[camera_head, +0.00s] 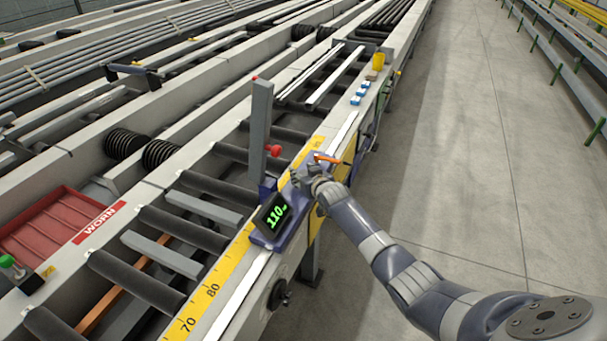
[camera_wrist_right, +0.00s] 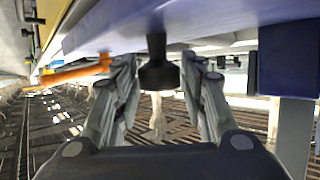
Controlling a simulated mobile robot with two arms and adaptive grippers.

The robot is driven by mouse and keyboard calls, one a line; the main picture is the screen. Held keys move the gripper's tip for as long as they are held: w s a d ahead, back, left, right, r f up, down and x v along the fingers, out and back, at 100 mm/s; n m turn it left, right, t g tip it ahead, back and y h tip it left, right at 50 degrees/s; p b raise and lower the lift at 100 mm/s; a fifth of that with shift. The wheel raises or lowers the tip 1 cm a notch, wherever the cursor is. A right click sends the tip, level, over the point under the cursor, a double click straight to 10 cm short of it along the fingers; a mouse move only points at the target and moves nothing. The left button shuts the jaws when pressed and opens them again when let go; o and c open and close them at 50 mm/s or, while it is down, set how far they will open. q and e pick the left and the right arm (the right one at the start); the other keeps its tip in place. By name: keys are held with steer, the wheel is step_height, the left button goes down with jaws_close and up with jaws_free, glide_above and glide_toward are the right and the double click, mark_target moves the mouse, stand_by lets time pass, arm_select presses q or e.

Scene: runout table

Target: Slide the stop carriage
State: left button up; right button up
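The stop carriage (camera_head: 287,218) is a blue-violet body on the rail at the table's right edge. It carries a tilted display (camera_head: 272,215) reading about 110, a tall grey stop post (camera_head: 260,130), a red knob (camera_head: 273,150) and an orange lever (camera_head: 327,159). My right gripper (camera_head: 312,176) is at the carriage's outer side. In the right wrist view, its fingers (camera_wrist_right: 163,92) are open on both sides of a black knob (camera_wrist_right: 158,72) under the blue body, with gaps to each finger. The orange lever (camera_wrist_right: 75,73) also shows there, at left. My left gripper is not in view.
A yellow scale (camera_head: 212,290) marked 70 and 80 runs along the edge. Rollers (camera_head: 137,280) and grey bars fill the table. A red bin (camera_head: 55,222) labelled WORN is at left. Small blue-white blocks (camera_head: 361,93) and a yellow cup (camera_head: 378,61) stand farther along. The right floor (camera_head: 470,150) is clear.

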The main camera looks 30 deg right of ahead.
steer(key=shift+s, duration=0.1)
stand_by(0.3)
steer(key=v, duration=1.1)
steer(key=shift+s+r, duration=0.2)
steer(key=shift+s, duration=0.15)
steer(key=shift+a, duration=0.1)
